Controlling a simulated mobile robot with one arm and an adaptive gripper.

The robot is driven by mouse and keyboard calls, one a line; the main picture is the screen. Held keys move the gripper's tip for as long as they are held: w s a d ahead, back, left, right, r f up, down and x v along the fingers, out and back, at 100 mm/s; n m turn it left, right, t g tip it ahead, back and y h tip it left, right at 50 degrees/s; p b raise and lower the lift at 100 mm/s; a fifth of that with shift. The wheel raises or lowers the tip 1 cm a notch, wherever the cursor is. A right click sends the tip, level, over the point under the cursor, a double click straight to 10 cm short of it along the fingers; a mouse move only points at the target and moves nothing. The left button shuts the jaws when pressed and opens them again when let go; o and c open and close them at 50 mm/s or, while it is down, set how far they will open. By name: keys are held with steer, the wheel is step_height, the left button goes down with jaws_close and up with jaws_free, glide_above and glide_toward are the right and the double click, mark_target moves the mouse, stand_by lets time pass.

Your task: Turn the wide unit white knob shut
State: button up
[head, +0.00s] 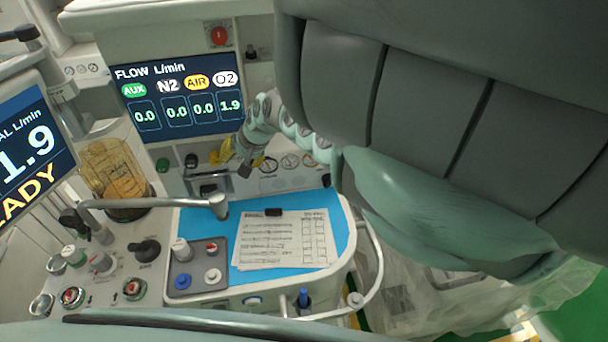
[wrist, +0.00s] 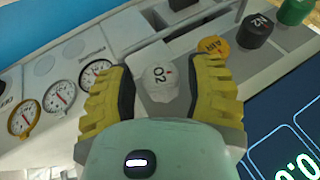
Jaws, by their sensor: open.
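The white knob (wrist: 160,84), marked O2, is on the panel of the wide unit. In the wrist view it sits between the two yellow fingers of my gripper (wrist: 162,68). The fingers are open, one on each side, with visible gaps to the knob. In the head view my gripper (head: 237,160) is in front of the panel below the flow display (head: 178,92), and it hides the white knob there. The display reads 1.9 under O2 and 0.0 under AUX, N2 and AIR.
In the wrist view a yellow AIR knob (wrist: 213,46), a black N2 knob (wrist: 257,29) and a green knob (wrist: 293,11) line up right of the white one. Round gauges (wrist: 60,95) are at left. A metal rail (head: 150,203) crosses above the blue worktop (head: 190,222).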

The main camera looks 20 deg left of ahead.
steer(key=shift+a+f, duration=0.15)
steer(key=shift+c, duration=0.2)
steer(key=c, duration=0.8)
steer(key=shift+w+d+f+m+y+b, duration=0.15)
steer(key=shift+d+f+m+y+b, duration=0.3)
steer(key=shift+b, duration=0.75)
steer(key=shift+c, duration=0.2)
steer(key=y+b, duration=0.1)
steer(key=b, duration=0.1)
steer(key=g+y+b, duration=0.1)
steer(key=shift+a+r+g+y+b, duration=0.15)
steer(key=shift+a+g+y+b, duration=0.15)
steer(key=shift+b, duration=0.1)
steer(key=shift+r+y+b, duration=0.25)
steer(key=shift+b, duration=0.1)
steer(key=shift+r, duration=0.1)
jaws_close()
